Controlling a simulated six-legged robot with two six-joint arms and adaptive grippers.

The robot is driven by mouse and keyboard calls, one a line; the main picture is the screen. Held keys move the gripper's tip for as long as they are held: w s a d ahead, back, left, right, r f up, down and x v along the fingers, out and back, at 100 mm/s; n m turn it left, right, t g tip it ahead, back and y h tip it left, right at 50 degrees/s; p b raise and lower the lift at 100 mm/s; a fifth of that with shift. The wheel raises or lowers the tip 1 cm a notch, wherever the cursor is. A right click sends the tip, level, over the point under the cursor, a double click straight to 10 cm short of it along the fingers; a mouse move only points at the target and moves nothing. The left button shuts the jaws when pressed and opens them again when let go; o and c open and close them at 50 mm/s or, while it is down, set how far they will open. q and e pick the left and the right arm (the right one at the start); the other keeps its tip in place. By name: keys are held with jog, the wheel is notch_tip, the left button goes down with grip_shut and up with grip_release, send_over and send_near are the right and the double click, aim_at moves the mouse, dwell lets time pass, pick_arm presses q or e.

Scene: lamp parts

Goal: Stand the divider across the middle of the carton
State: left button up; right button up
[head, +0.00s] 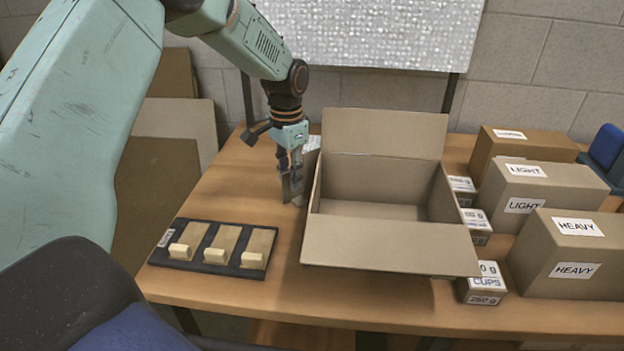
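The open carton (390,243) stands on the table with its front flap spread toward me and its back flap up. Its inside looks empty, with no panel across it. My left gripper (291,178) points down just outside the carton's left side. A small grey-brown upright surface (292,191) shows at its fingertips; I cannot tell if this is the divider or part of the fingers, nor whether the fingers are closed. No divider can be clearly made out elsewhere. My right gripper is not in view.
A dark tray (164,257) with three tan pieces lies at the left front. Small labelled boxes (483,284) line the carton's right side. Larger boxes marked HEAVY (566,255) and LIGHT (541,188) stand farther right. Bare table (215,193) lies left of the gripper.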

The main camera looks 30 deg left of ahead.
aim_at(292, 198)
pick_arm(q)
jog(key=f, duration=0.4)
jog(key=shift+w+f+b, duration=0.2)
jog(key=shift+w+b, duration=0.15)
jog(key=shift+s+r, duration=0.1)
jog(key=shift+c, duration=0.9)
grip_shut()
